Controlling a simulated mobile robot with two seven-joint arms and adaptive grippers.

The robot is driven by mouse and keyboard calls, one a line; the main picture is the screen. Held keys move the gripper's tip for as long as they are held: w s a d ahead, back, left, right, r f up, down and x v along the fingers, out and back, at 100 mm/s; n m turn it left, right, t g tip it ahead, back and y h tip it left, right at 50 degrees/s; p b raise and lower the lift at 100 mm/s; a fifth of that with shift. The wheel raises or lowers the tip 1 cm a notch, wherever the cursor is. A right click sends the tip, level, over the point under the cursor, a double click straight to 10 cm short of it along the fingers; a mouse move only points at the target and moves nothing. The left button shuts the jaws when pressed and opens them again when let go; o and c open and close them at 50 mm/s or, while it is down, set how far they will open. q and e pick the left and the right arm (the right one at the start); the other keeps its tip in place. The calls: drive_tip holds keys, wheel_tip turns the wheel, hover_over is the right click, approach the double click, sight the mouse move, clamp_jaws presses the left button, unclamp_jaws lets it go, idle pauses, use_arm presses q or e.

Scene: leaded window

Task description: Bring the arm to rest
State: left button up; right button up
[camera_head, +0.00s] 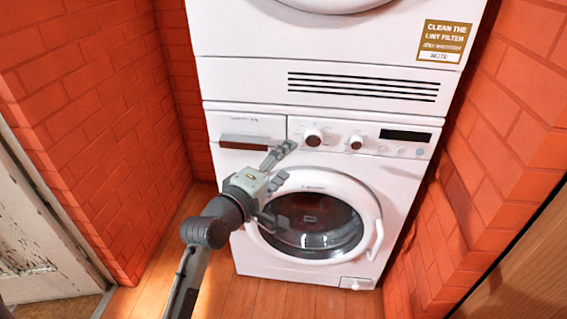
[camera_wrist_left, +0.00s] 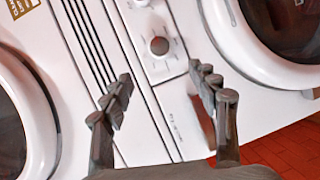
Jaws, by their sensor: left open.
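My left arm comes up from the lower middle of the head view, and my left gripper (camera_head: 284,163) is in front of the white washing machine (camera_head: 395,185), near its control panel and the upper left of its round door (camera_head: 365,195). In the left wrist view, the two dark fingers of my left gripper (camera_wrist_left: 161,82) are spread apart with nothing between them. A control knob (camera_wrist_left: 158,46) shows beyond the gap, on the panel. I cannot tell the exact distance from fingers to panel. My right gripper is not in view.
A second white appliance (camera_head: 240,80) with a dark vent grille stands above the washer. A drawer with a brown handle (camera_head: 244,142) is left of the knobs. Red brick walls (camera_head: 90,110) close in both sides. Wooden floor (camera_head: 270,295) is bare in front.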

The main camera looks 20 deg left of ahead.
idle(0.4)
use_arm(q)
drive_tip(key=s+f+m+g, duration=0.3)
drive_tip(key=f+m, duration=0.1)
drive_tip(key=f, duration=0.9)
drive_tip(key=s+f+m+g, duration=0.3)
drive_tip(key=f+m+g, duration=0.1)
drive_tip(key=f, duration=0.9)
drive_tip(key=s+a+f+m+g+y, duration=0.1)
drive_tip(key=s+a+f+m+g, duration=0.1)
drive_tip(key=s+f, duration=0.5)
drive_tip(key=s+a+f+m+g+y, duration=0.1)
drive_tip(key=s+f+m, duration=0.3)
drive_tip(key=s+f, duration=0.4)
drive_tip(key=s+a+f+m+g+y, duration=0.1)
drive_tip(key=s+a+f+m+g, duration=0.2)
drive_tip(key=s+f, duration=0.4)
drive_tip(key=shift+s+f+g, duration=0.25)
drive_tip(key=shift+s+g, duration=0.25)
drive_tip(key=shift+g, duration=0.1)
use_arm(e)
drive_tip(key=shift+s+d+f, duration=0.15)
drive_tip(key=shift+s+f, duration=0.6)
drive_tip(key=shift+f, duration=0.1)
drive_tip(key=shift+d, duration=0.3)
use_arm(q)
drive_tip(key=shift+c, duration=0.2)
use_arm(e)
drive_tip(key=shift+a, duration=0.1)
